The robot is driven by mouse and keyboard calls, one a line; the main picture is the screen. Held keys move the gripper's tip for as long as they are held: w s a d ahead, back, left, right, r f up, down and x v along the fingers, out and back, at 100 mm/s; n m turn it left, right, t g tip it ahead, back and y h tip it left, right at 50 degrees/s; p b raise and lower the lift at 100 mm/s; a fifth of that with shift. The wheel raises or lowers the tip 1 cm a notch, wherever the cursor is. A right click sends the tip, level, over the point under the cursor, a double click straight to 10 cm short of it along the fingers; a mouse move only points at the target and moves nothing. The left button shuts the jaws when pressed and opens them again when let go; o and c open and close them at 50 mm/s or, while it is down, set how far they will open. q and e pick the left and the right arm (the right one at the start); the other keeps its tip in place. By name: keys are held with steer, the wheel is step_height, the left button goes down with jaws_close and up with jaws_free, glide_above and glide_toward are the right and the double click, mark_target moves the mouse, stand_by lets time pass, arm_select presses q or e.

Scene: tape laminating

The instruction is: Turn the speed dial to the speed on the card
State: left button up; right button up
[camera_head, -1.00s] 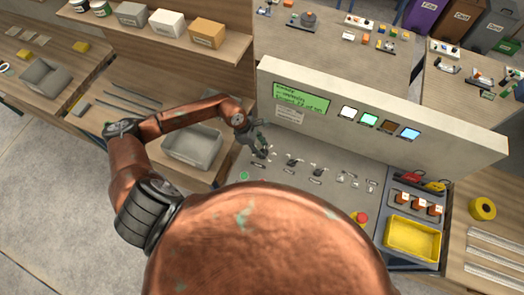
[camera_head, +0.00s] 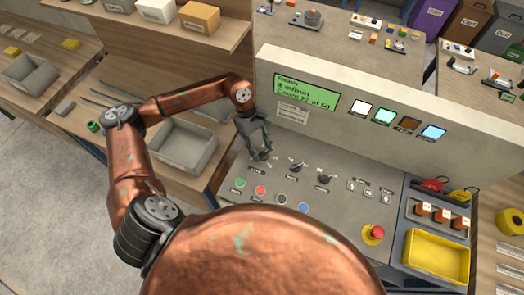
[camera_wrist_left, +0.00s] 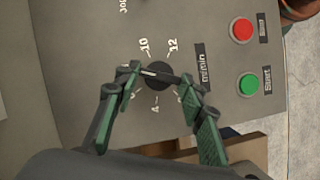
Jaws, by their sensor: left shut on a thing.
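The speed dial (camera_wrist_left: 158,84) is a round black knob with a bar across it. It sits on the grey panel (camera_head: 225,170), with a scale around it where 10, 12 and 4 can be read and an m/min label beside it. My left gripper (camera_head: 263,154) is shut on it, one green finger on each side in the left wrist view; the fingers mostly hide the dial in the head view. My right gripper is out of view.
Two more black knobs (camera_head: 323,177) and several small switches lie to the right on the panel. Coloured buttons and a red emergency button (camera_head: 373,234) sit nearer. A yellow tray (camera_head: 437,255) stands at the right, a grey bin (camera_head: 184,147) left of the panel.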

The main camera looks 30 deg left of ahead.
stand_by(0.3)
arm_select(q)
steer(key=o, duration=1.2)
steer(key=shift+c, duration=0.2)
steer(key=shift+w+a+r, duration=0.1)
steer(key=shift+a+r, duration=0.1)
steer(key=shift+r, duration=0.25)
steer(key=w+a, duration=0.4)
steer(key=a, duration=0.7)
steer(key=shift+w, duration=0.2)
